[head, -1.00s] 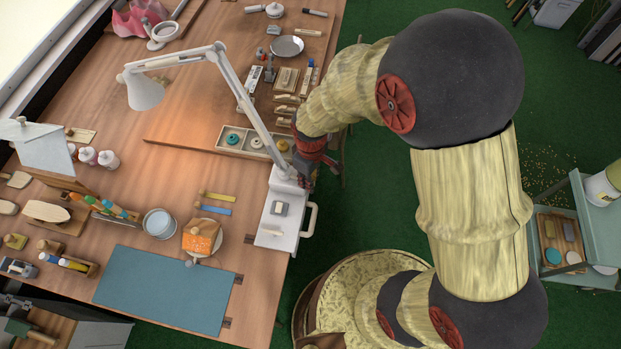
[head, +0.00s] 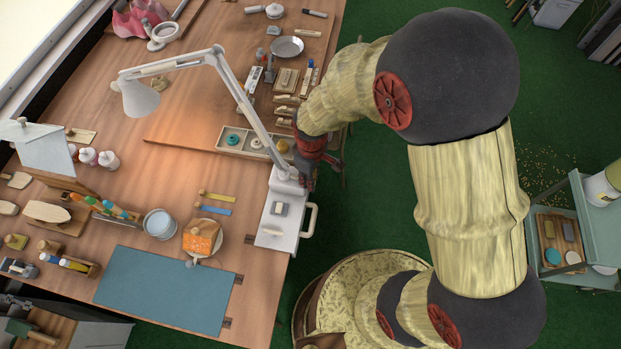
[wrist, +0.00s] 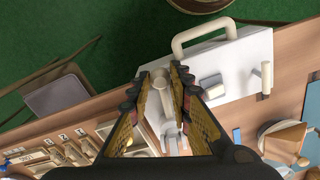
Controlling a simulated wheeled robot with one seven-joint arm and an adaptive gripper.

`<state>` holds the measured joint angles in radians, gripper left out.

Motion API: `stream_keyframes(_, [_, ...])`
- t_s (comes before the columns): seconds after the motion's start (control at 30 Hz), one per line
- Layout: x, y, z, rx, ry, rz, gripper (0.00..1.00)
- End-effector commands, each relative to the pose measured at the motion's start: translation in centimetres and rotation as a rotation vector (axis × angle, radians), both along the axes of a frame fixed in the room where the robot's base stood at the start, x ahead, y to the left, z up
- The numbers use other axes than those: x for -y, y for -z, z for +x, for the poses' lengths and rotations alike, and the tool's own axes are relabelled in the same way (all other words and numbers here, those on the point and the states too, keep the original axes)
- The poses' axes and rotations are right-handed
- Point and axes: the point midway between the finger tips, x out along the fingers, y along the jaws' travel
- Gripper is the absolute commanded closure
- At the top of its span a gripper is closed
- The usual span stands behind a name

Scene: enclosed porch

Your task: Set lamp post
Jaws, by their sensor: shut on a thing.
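A white desk lamp (head: 243,103) stands at the right edge of the wooden workbench. Its jointed post leans up and to the left, and its shade (head: 140,98) hangs over the bench top. The foot of the post meets a white base plate (head: 270,238) with a side handle (head: 311,220) and a small grey block (head: 280,209). My gripper (head: 304,178) is at the low end of the post, just above the plate. In the wrist view the fingers (wrist: 162,88) close around a pale post piece; the exact contact is partly hidden.
A compartment tray (head: 232,140) lies beside the post. Green floor (head: 375,225) is open right of the bench.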

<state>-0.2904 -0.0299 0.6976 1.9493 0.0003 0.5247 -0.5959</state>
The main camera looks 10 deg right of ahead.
Motion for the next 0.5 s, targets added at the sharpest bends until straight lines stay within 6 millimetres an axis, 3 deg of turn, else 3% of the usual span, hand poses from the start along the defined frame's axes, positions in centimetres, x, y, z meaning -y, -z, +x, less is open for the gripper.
stream_keyframes(0.5, [1.1,-0.1,3.4,-0.001,-0.412,0.0,1.0])
